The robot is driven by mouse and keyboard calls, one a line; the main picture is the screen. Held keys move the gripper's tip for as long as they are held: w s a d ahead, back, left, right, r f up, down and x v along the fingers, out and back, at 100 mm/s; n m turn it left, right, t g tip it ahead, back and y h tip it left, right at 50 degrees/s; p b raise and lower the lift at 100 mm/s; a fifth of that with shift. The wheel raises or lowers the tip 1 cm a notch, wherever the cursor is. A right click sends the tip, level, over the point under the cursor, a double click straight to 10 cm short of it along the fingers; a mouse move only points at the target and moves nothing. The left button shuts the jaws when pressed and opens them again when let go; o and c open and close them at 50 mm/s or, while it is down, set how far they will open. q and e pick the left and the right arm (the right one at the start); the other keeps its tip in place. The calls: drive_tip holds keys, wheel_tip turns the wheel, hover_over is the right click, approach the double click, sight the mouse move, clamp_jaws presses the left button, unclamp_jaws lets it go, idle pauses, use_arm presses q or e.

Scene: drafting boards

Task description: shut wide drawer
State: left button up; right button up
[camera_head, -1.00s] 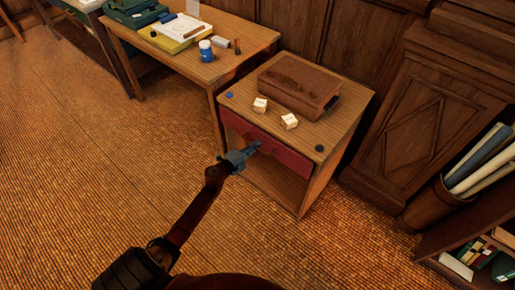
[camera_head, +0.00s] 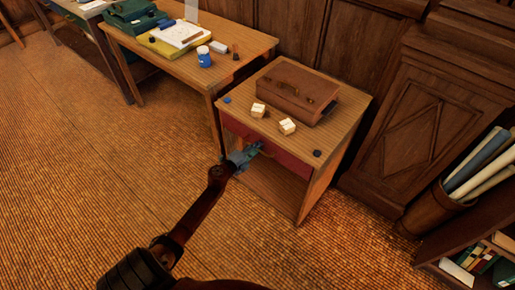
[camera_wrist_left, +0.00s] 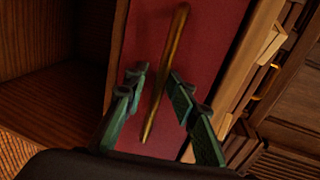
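The wide drawer (camera_head: 291,163) has a dark red front under the top of a small wooden cabinet (camera_head: 345,100). Its front looks nearly flush with the cabinet; I cannot tell if a small gap is left. My left gripper (camera_head: 257,148) is at the middle of the drawer front. In the left wrist view the red front (camera_wrist_left: 205,35) fills the middle, with a long brass handle (camera_wrist_left: 168,65) on it. The two green fingers of the left gripper (camera_wrist_left: 158,88) stand apart, one on each side of the handle, not closed on it. My right gripper is out of view.
A brown case (camera_head: 296,92), two pale cubes (camera_head: 287,126) and small round pieces stand on the cabinet. An open space lies below the drawer. A desk (camera_head: 240,45) stands left, a bin of rolls (camera_head: 430,208) right. The floor in front is clear.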

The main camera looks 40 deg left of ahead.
use_arm(q)
drive_tip(key=v, duration=1.2)
